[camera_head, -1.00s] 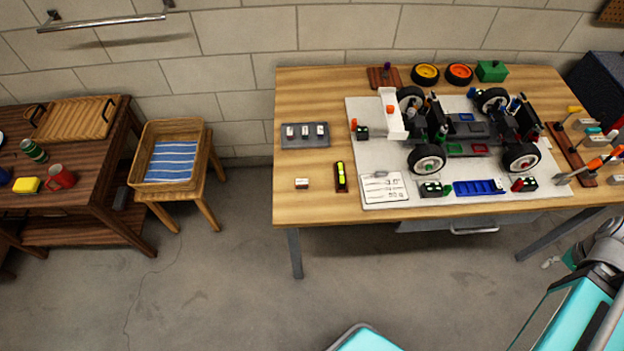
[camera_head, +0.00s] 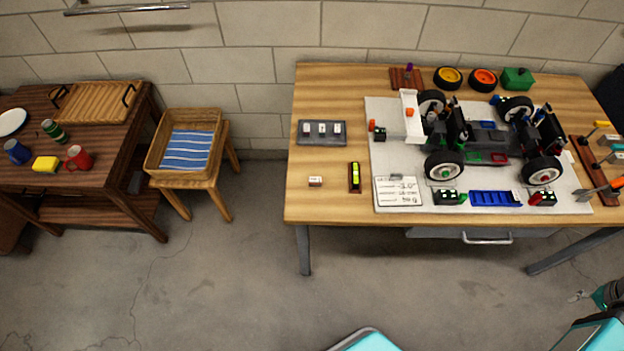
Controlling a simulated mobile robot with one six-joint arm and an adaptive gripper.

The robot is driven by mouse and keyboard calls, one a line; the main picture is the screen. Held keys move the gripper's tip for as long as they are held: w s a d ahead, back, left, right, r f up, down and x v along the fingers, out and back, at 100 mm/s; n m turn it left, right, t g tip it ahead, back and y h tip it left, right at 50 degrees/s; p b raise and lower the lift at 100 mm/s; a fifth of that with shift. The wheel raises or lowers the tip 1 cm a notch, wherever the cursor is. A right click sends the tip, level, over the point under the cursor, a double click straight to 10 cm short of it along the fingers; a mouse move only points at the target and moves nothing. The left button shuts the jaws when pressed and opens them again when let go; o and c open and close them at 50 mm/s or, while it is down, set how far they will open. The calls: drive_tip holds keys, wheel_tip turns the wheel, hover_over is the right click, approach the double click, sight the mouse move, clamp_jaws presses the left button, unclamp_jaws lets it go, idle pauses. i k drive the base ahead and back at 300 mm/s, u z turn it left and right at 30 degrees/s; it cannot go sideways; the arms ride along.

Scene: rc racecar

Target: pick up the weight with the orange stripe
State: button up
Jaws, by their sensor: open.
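A small white block (camera_head: 315,181), which looks like a weight, lies alone on the left front part of the workbench. It seems to carry a reddish or orange mark, too small to be sure of. My gripper (camera_head: 580,297) shows partly at the lower right edge, low in front of the workbench. It is open, empty and far from the weights.
The workbench (camera_head: 300,205) carries a partly built racecar (camera_head: 490,140) on a white mat (camera_head: 385,150). Floor in front is clear.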

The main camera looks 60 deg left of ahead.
sight(314, 181)
drive_tip(key=u, duration=0.05)
drive_tip(key=k, duration=2.2)
drive_tip(key=u, duration=0.85)
drive_tip(key=i, duration=1)
drive_tip(key=z, duration=0.1)
